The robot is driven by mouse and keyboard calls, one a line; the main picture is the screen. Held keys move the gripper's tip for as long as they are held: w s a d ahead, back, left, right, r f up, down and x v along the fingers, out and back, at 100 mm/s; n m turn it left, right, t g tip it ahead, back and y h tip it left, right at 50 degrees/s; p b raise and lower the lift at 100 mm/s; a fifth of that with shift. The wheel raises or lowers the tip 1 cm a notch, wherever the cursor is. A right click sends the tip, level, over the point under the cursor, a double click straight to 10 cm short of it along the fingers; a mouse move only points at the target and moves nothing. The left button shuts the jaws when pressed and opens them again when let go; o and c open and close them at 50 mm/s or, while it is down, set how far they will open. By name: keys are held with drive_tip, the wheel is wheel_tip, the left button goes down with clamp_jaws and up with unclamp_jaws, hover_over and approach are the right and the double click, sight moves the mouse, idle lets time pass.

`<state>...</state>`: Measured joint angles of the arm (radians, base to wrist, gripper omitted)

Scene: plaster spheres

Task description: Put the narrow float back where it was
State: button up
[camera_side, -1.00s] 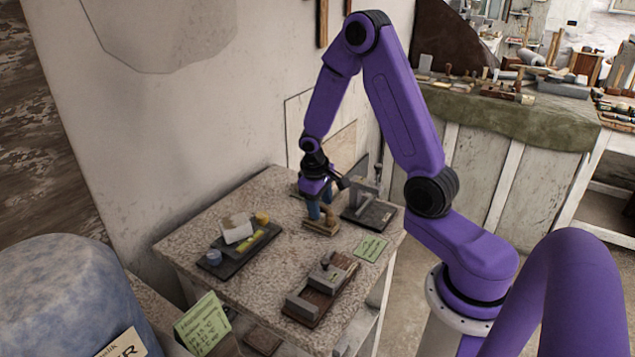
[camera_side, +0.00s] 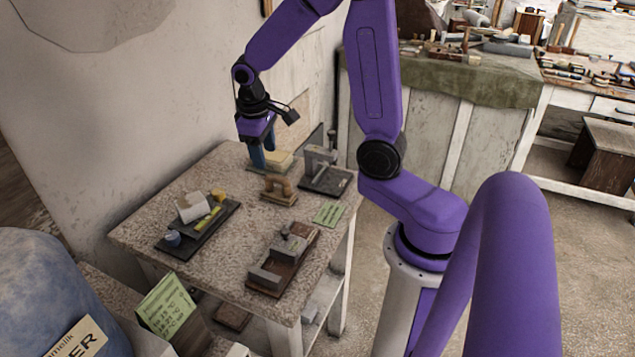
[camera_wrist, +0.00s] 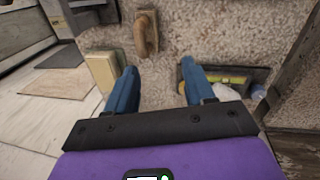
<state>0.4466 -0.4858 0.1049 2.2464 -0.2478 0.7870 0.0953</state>
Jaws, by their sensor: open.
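The narrow float looks to be the small wooden float with an arched handle (camera_side: 278,189). It lies flat on the speckled tabletop (camera_side: 222,235), between the dark tray and the dark base with the grey upright piece. In the wrist view the float (camera_wrist: 147,34) is upper left of centre, beyond my fingertips. My gripper (camera_side: 263,158) is open and empty, behind and left of the float, apart from it. In the wrist view my two blue fingers (camera_wrist: 158,66) are spread over bare tabletop.
A pale block (camera_side: 282,162) is beside my fingers, partly hidden by them. The grey upright piece on its dark base (camera_side: 330,178) is at right. A dark tray (camera_side: 205,225) holds small items at left. A wooden holder (camera_side: 284,258) and green card (camera_side: 329,214) are in front.

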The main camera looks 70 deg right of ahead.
drive_tip(key=s+a+r+n+y, duration=0.1)
drive_tip(key=s+a+n, duration=0.4)
drive_tip(key=s, duration=0.6)
drive_tip(key=s+a+r+n+y, duration=0.1)
drive_tip(key=s+a+n, duration=0.5)
drive_tip(key=s, duration=0.6)
drive_tip(key=shift+a+r, duration=0.5)
drive_tip(key=shift+a, duration=0.75)
